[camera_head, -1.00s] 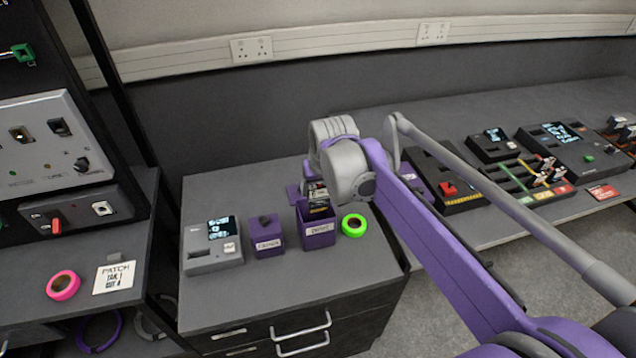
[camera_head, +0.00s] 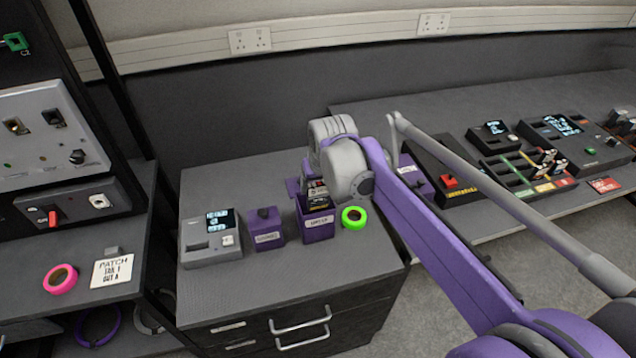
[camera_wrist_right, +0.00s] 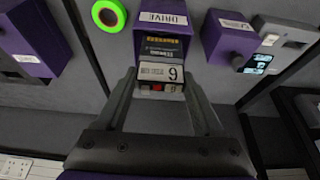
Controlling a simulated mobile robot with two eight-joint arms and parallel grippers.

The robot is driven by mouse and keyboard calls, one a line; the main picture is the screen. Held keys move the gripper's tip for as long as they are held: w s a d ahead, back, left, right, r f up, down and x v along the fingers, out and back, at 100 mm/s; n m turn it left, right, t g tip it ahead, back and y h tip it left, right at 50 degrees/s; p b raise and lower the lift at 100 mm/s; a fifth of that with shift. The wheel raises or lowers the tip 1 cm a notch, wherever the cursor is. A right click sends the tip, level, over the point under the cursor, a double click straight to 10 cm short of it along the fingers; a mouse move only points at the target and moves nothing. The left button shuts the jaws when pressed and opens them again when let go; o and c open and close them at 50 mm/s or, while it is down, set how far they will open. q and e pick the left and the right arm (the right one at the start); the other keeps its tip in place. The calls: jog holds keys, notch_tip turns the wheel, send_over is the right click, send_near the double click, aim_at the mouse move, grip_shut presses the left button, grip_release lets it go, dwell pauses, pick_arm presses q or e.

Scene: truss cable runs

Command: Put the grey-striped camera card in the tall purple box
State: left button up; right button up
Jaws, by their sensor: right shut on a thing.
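The tall purple box (camera_head: 318,231) stands on the drawer unit with a white label on its front. It also shows in the wrist view (camera_wrist_right: 170,44), with its label reading DRIVE. My right gripper (camera_wrist_right: 161,77) is shut on a card (camera_wrist_right: 160,72) with a white end label marked 6. The card is dark with yellow lettering; I cannot make out a grey stripe. In the head view the card (camera_head: 318,198) stands upright at the box's open top, its lower end hidden by the front wall. My right wrist hides the fingers there. My left gripper is not in view.
A shorter purple box (camera_head: 267,229) and a grey card reader (camera_head: 210,240) stand to the left. A green tape roll (camera_head: 354,217) lies close to the right. A pink tape roll (camera_head: 61,279) lies on the left bench. The drawer unit's front top is clear.

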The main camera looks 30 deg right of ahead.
aim_at(319, 197)
jog(key=shift+f, duration=0.25)
dwell(0.3)
jog(key=shift+f+b, duration=0.8)
jog(key=shift+f, duration=0.35)
jog(key=shift+f, duration=0.15)
jog(key=shift+f+b, duration=0.85)
jog(key=shift+f, duration=0.4)
jog(key=o, duration=1.4)
jog(key=shift+c, duration=0.9)
